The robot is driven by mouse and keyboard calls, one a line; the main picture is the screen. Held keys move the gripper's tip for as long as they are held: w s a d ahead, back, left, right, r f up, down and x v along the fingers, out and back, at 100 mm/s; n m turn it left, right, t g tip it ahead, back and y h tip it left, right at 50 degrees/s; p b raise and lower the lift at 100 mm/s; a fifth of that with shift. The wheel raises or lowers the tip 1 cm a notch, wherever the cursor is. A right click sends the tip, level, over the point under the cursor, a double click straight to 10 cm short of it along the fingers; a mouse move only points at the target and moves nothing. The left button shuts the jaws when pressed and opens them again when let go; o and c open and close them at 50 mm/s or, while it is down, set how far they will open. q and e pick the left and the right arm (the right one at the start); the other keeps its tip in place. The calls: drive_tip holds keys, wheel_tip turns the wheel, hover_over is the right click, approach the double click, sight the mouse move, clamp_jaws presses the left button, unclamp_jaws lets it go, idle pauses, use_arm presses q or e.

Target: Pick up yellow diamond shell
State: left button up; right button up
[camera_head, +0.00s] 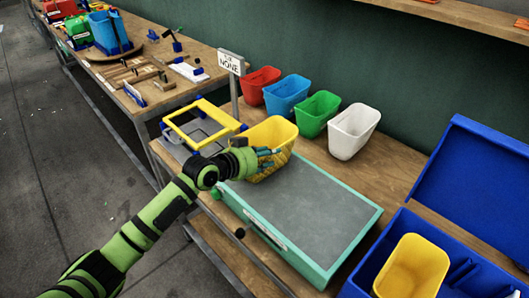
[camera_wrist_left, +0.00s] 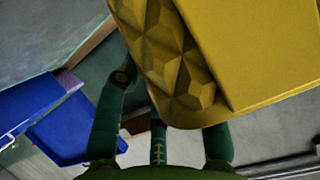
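The yellow diamond shell (camera_head: 275,132) is an open yellow bin with a faceted diamond pattern on its side. In the head view it is at the back left corner of the teal-edged press (camera_head: 310,205); I cannot tell whether it rests there or is held up. My left gripper (camera_head: 265,157) is at its near side, with teal fingers against or beside the patterned wall. In the left wrist view the shell (camera_wrist_left: 180,60) fills the upper right and hides the fingertips, so their closure is unclear. My right gripper is not in view.
Red (camera_head: 259,84), blue (camera_head: 286,95), green (camera_head: 318,113) and white (camera_head: 354,130) bins line the back. A yellow frame (camera_head: 186,115) stands left of the shell. A blue crate (camera_head: 364,281) holds another yellow bin (camera_head: 412,268) at right. A "NONE" sign (camera_head: 231,63) stands behind.

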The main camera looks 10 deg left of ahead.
use_arm(q)
drive_tip(key=shift+w+d+f, duration=0.1)
drive_tip(key=shift+w+d, duration=0.05)
drive_tip(key=shift+w, duration=0.1)
clamp_jaws()
